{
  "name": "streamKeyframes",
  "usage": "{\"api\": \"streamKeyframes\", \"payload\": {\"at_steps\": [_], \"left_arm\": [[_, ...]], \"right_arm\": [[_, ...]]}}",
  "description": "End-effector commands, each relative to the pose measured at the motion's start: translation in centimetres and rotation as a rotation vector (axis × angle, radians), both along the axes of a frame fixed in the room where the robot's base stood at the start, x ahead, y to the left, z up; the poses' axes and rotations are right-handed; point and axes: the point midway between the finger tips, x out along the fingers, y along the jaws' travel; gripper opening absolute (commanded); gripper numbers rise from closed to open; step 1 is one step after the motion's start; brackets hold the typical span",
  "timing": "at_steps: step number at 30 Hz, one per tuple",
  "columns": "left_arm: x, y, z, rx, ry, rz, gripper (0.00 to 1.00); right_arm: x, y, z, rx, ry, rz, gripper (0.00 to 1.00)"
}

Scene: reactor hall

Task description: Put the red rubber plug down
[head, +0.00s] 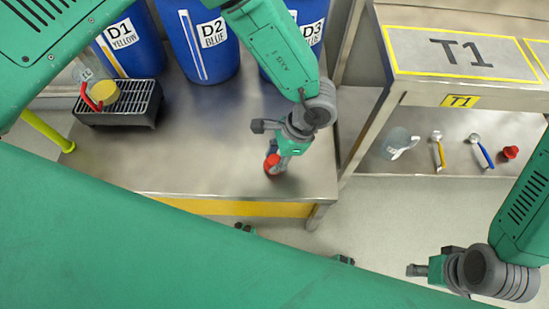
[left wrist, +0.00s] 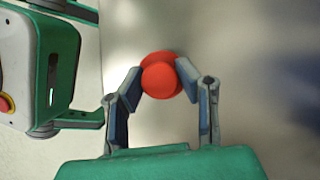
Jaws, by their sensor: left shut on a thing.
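The red rubber plug (head: 272,163) is between the fingertips of my left gripper (head: 277,160), low over the front right part of the steel table (head: 190,150). I cannot tell whether the plug touches the tabletop. In the left wrist view the plug (left wrist: 161,75) shows as a round red piece, and both fingers of my left gripper (left wrist: 161,82) press on its sides. My right gripper (head: 418,270) is over the floor at the lower right, away from the table and empty-looking; its fingers are too small to read.
Blue drums D1 (head: 130,40), D2 (head: 200,40) and D3 (head: 308,30) stand along the back. A black grated box (head: 118,108) holds a yellow disc (head: 104,96) and a red-handled item. The T1 bench (head: 455,55) has a lower shelf with a jug (head: 399,142), two tools and a red piece (head: 510,152).

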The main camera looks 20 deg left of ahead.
Motion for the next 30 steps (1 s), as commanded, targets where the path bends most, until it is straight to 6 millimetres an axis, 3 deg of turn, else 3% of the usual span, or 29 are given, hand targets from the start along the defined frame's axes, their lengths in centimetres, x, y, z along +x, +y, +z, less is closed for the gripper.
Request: {"api": "streamKeyframes", "payload": {"at_steps": [5, 6, 8, 20, 30], "left_arm": [[0.0, 0.0, -0.1, -0.001, 0.002, 0.001, 0.04], [-0.1, 0.0, -0.2, -0.001, 0.002, 0.001, 0.32], [0.0, 0.0, -0.2, -0.001, 0.002, 0.001, 0.49], [0.1, -0.1, 0.5, -0.001, -0.001, 0.001, 0.49], [1.5, -2.3, 6.8, -0.003, -0.001, 0.003, 0.49]], "right_arm": [[0.0, 0.0, 0.0, 0.0, 0.0, 0.0, 0.4], [0.0, 0.0, 0.0, 0.0, 0.0, 0.0, 0.4], [0.0, 0.0, 0.0, 0.0, 0.0, 0.0, 0.4], [0.0, 0.0, 0.3, 0.0, 0.0, 0.0, 0.4], [0.0, 0.0, 2.9, 0.0, 0.0, 0.0, 0.4]]}}
